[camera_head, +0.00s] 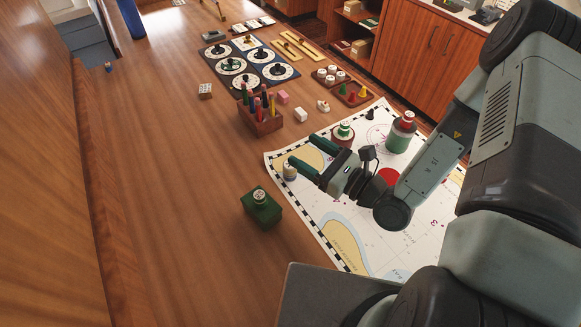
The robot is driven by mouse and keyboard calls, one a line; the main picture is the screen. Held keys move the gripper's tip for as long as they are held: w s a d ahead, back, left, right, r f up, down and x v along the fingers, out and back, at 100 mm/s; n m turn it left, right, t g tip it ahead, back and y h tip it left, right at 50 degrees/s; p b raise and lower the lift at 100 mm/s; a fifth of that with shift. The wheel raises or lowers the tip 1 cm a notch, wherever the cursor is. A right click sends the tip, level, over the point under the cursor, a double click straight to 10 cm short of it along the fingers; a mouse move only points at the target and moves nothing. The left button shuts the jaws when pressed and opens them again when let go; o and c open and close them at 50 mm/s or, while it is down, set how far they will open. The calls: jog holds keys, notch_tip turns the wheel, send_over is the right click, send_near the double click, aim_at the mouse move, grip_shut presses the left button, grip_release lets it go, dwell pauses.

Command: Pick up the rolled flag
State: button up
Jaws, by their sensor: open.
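My gripper (301,149) is open over the left part of the chart, its two dark green fingers spread and pointing up and left. No object shows between them. A white-and-green topped red piece (343,132) stands just beyond the farther finger.
The chart (345,220) lies on the wooden table. A dark green block (261,208) stands left of it. A pen holder (262,118), dial boards (243,70) and small trays (330,76) stand farther back. A red-topped green cylinder (401,132) stands near my arm.

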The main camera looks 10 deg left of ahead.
aim_at(295, 170)
jog(key=f+m, duration=0.1)
jog(key=f, duration=0.3)
jog(key=f+m+t+h, duration=0.1)
jog(key=f, duration=0.3)
jog(key=f+t, duration=0.1)
jog(key=f, duration=0.3)
jog(key=shift+d+m+h, duration=0.3)
jog(key=shift+m+h, duration=0.1)
jog(key=shift+w+a+r, duration=0.1)
jog(key=shift+w+a, duration=0.35)
jog(key=shift+a, duration=0.1)
jog(key=shift+x, duration=3.1)
jog(key=c, duration=1)
jog(key=shift+r, duration=0.1)
jog(key=shift+c, duration=0.2)
